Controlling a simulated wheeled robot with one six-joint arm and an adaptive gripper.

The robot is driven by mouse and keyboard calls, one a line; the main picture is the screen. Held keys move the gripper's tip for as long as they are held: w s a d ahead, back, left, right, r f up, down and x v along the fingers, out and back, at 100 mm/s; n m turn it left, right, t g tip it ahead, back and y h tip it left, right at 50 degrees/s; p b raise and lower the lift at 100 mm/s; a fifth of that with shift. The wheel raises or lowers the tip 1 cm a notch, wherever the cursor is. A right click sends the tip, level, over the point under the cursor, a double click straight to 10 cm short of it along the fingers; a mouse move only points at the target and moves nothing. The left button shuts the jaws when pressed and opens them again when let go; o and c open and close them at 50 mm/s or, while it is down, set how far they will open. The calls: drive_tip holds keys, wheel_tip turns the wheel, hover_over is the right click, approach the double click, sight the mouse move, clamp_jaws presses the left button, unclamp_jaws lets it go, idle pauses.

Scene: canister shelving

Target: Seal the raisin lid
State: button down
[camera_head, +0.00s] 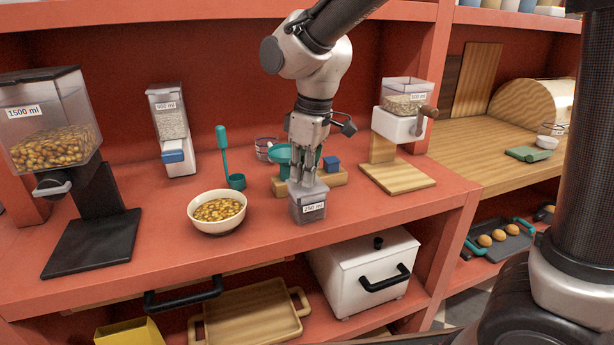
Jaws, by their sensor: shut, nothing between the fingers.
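The fingers hide part of the top, so I cannot make out the lid clearly. No raisins can be clearly identified, and the label does not name the contents.
A bowl of yellow-brown pieces (217,211) stands left of the canister, with a teal scoop (236,181) behind it. A teal funnel (283,154) and a wooden block (335,180) are close behind my gripper. Dispensers stand at left (50,125) and right (401,124). The front shelf between bowl and canister is clear.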

drive_tip(key=shift+f, duration=1.05)
idle(0.4)
wheel_tip(320, 180, up, 9)
idle(0.8)
idle(0.3)
